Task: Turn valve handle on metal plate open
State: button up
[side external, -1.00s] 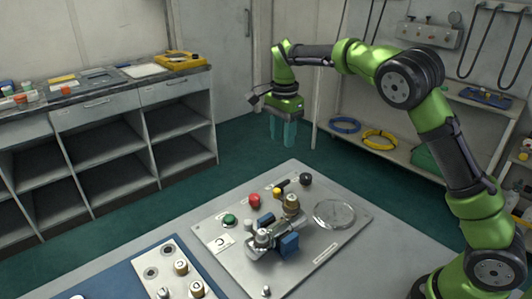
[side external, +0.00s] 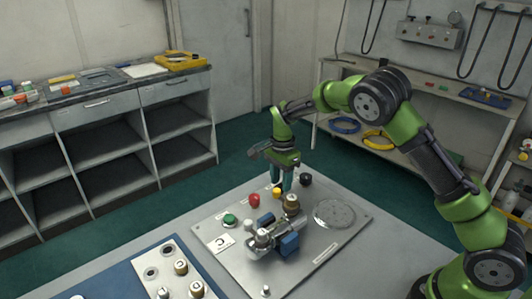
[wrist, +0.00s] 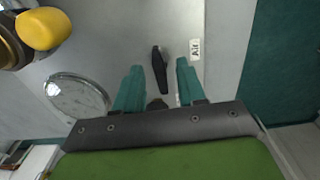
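The metal plate (side external: 215,220) lies on the table and carries several knobs and fittings. In the wrist view, a slim black valve handle (wrist: 159,70) stands out against the bare plate (wrist: 130,30), beside a small "Air" label (wrist: 195,50). My gripper (side external: 281,186) is over the far part of the plate, pointing down. In the wrist view its two teal fingers (wrist: 159,68) are apart, one on each side of the handle, with clear gaps and no visible contact. In the side view the gripper largely hides the handle.
Close by are a yellow knob (side external: 277,193), a red knob (side external: 255,201), a black knob (side external: 305,179) and a brass fitting (side external: 291,203). A round clear dish-like gauge (side external: 334,213) and a blue block (side external: 289,244) sit nearer. A green knob (side external: 229,219) is at left.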

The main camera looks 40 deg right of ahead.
jog(key=shift+c, duration=0.3)
grip_shut()
jog(key=shift+n, duration=0.3)
jog(key=n, duration=1.1)
jog(key=shift+w+n, duration=0.1)
jog(key=shift+n, duration=2)
jog(key=shift+a, duration=0.1)
